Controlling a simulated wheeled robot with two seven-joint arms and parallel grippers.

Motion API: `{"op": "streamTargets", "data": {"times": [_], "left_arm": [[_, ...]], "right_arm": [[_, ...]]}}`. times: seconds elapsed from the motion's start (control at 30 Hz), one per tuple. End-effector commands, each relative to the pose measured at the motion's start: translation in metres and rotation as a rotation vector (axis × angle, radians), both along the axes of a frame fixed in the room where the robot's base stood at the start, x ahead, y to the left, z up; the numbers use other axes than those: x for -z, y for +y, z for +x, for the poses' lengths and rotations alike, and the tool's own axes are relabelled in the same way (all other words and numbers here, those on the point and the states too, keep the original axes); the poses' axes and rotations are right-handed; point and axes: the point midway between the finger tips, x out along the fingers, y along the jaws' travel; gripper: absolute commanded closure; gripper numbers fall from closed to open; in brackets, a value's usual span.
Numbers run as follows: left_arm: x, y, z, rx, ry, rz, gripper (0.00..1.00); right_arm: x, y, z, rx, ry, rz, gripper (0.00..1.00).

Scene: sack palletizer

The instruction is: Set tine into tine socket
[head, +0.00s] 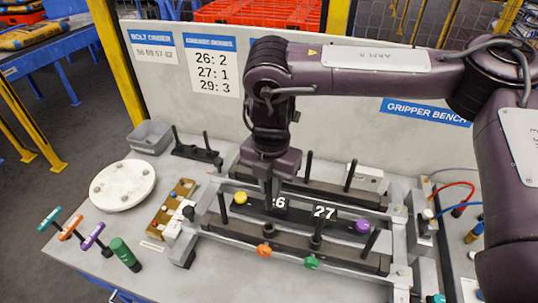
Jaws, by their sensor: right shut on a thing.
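My right gripper (273,194) points down over the gripper bench frame, beside the plate marked 26 (279,202). It is shut on a dark thing, probably a tine, mostly hidden by the fingers and frame. I cannot tell whether its lower end is in a socket. Other black tines stand upright in the frame: one at the left (222,207), one at the back (308,164), one at the back right (350,175) and one at the front right (370,242). The plate marked 27 (324,212) is right of 26. My left gripper is not in view.
Coloured knobs, such as the orange one (264,250), sit along the frame (218,228). A white disc (112,187), grey bin (150,138), black rack (197,153), brown tray (178,200), T-handled tools (93,236) and green-handled tool (123,252) occupy the bench's left.

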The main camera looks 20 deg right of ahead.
Motion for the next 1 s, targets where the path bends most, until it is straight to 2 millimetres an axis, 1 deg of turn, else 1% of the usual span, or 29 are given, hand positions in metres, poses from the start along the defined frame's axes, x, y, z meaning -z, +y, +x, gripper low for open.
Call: {"op": "streamTargets", "data": {"times": [0.03, 0.1, 0.27, 0.37, 0.53, 0.8, 0.87, 1.0], "left_arm": [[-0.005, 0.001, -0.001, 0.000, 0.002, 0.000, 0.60], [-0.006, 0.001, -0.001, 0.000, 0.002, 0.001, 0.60], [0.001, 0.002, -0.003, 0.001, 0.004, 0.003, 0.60], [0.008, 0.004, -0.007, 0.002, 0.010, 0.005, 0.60], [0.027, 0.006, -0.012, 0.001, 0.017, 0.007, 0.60], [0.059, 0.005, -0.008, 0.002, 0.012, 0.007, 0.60], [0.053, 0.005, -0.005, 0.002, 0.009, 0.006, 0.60], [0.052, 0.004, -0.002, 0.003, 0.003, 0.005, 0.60]], "right_arm": [[-0.006, 0.001, -0.001, -0.045, 0.000, 0.000, 1.00], [-0.007, 0.002, -0.001, -0.085, 0.001, 0.001, 1.00], [-0.001, 0.002, -0.002, -0.108, 0.001, 0.003, 1.00], [0.006, 0.002, -0.002, -0.107, 0.001, 0.003, 1.00], [0.023, 0.002, -0.003, -0.105, 0.001, 0.003, 1.00], [0.054, 0.003, -0.004, -0.104, 0.000, 0.003, 1.00], [0.047, 0.003, -0.003, -0.104, -0.001, 0.003, 1.00], [0.046, 0.003, -0.003, -0.103, 0.000, 0.003, 1.00]]}}
